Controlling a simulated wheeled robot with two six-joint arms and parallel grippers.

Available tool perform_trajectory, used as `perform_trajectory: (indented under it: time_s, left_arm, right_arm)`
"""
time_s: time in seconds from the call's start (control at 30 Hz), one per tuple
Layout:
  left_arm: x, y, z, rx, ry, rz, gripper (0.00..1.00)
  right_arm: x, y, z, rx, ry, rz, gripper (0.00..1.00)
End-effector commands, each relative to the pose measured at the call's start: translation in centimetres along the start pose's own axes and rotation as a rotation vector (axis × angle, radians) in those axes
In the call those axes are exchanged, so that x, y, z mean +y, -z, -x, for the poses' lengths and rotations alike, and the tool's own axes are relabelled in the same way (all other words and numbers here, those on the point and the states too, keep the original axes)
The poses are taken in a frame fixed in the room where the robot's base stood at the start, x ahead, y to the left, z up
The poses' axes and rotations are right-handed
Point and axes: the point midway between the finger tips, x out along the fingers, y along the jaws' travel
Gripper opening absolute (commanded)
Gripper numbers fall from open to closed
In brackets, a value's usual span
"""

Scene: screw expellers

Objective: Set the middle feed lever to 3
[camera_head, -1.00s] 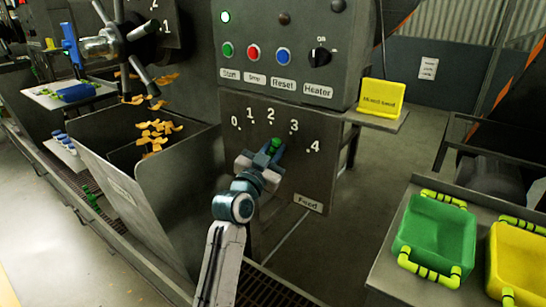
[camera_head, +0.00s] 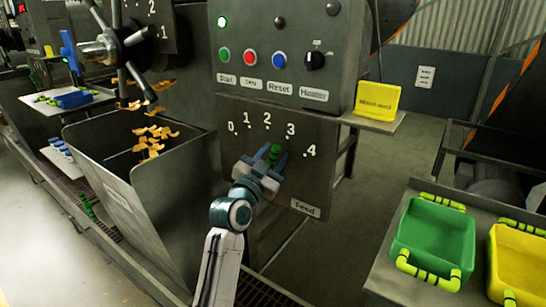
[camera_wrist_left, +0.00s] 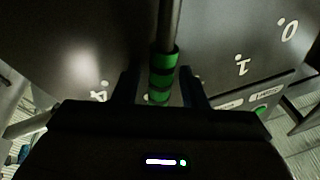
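The feed lever, with a green-banded grip (camera_head: 273,153), stands on the grey dial panel (camera_head: 240,108) numbered 0 to 4. Its grip shows below the marks 2 and 3, but my gripper hides its base, so I cannot tell its exact setting. My left gripper (camera_head: 272,157) is open, with one finger on each side of the grip. In the left wrist view the green and black grip (camera_wrist_left: 162,78) stands between the spread fingers (camera_wrist_left: 160,88), with gaps on both sides. My right gripper is not in view.
Above the dial is a control panel with Start, Reset and Heater controls (camera_head: 315,61). A hopper with orange pieces (camera_head: 152,140) stands left. A yellow sign (camera_head: 378,98) sits on a shelf. Green (camera_head: 436,235) and yellow (camera_head: 520,262) bins stand right.

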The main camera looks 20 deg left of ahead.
Motion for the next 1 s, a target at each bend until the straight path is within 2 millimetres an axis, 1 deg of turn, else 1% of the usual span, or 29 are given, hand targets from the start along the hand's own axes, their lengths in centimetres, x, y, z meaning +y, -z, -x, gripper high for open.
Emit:
perform_trajectory:
  time_s: [0.27, 0.37, 0.47, 0.53, 0.57, 0.6, 0.8, 0.9, 1.0]
  left_arm:
    - [0.0, 0.0, 0.1, 0.001, 0.001, 0.000, 0.40]
    - [0.0, -0.1, 0.7, 0.000, 0.001, -0.001, 0.40]
    - [0.0, -0.1, 2.1, 0.000, 0.001, -0.001, 0.40]
    - [0.0, -0.2, 3.5, 0.000, 0.001, -0.001, 0.40]
    - [0.0, -0.2, 4.1, 0.000, 0.001, -0.002, 0.40]
    - [0.0, -0.2, 5.0, 0.000, 0.001, -0.002, 0.40]
    - [0.1, -0.2, 8.7, -0.001, 0.000, -0.003, 0.40]
    - [0.0, -0.1, 9.9, 0.000, 0.001, 0.000, 0.40]
    - [0.0, -0.1, 10.6, 0.001, 0.001, -0.001, 0.40]
  right_arm:
    - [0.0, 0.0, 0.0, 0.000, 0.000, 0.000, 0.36]
    - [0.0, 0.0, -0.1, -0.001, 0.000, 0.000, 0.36]
    - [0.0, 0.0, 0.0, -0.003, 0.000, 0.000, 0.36]
    - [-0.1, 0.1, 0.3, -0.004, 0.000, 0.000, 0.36]
    - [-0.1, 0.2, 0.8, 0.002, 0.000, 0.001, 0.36]
    - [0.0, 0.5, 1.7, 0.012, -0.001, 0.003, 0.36]
    - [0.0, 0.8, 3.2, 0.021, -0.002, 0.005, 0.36]
    - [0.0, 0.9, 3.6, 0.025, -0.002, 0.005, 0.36]
    - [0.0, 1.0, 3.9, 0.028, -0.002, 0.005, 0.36]
